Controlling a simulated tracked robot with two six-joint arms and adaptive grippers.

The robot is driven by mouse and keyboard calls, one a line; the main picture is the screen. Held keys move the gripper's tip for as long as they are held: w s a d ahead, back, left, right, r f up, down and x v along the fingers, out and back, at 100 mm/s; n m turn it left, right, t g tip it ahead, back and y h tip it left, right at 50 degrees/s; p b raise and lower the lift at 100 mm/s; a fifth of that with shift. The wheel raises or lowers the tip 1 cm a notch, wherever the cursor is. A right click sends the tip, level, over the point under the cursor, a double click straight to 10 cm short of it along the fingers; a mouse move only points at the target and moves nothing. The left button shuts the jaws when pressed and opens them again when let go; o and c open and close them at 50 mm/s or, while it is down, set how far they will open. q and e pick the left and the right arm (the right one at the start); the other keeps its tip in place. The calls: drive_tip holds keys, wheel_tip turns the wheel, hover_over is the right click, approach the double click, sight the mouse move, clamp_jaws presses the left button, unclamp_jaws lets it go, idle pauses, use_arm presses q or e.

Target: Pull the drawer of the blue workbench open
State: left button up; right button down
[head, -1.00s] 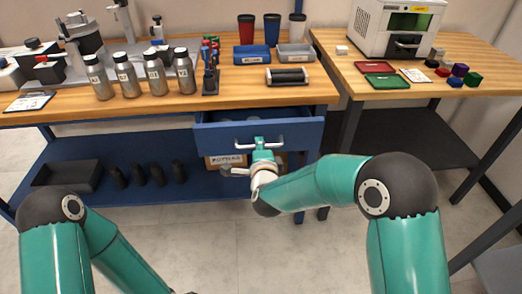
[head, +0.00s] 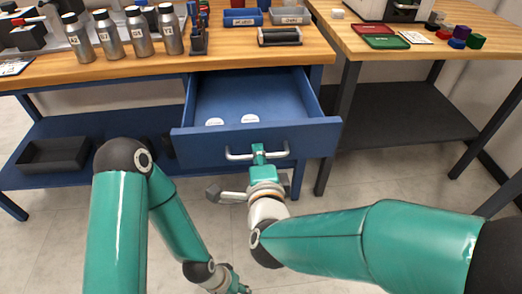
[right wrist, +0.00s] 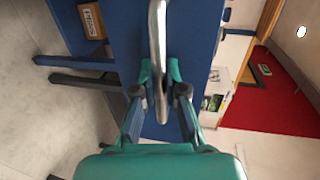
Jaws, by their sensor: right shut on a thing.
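The blue workbench's drawer (head: 255,142) stands well out from under the wooden top in the head view, and its inside shows. A silver bar handle (head: 236,155) runs across its front. My right gripper (head: 258,152) is shut on the middle of the handle. In the right wrist view the handle (right wrist: 157,30) passes between its two fingers (right wrist: 159,80). My left gripper (head: 238,286) hangs low at the bottom edge of the head view, away from the drawer. Its fingers are too small and cut off to judge.
Two white round items (head: 249,118) lie in the drawer. Bottles (head: 138,35), trays and tools stand on the bench top. A black bin (head: 53,154) sits on the lower shelf. A second table (head: 450,42) stands at the right. Floor before the drawer is clear.

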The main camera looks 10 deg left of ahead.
drive_tip(key=shift+s+f, duration=0.15)
drive_tip(key=shift+f, duration=0.1)
drive_tip(key=c, duration=1.2)
unclamp_jaws()
drive_tip(key=shift+r, duration=0.15)
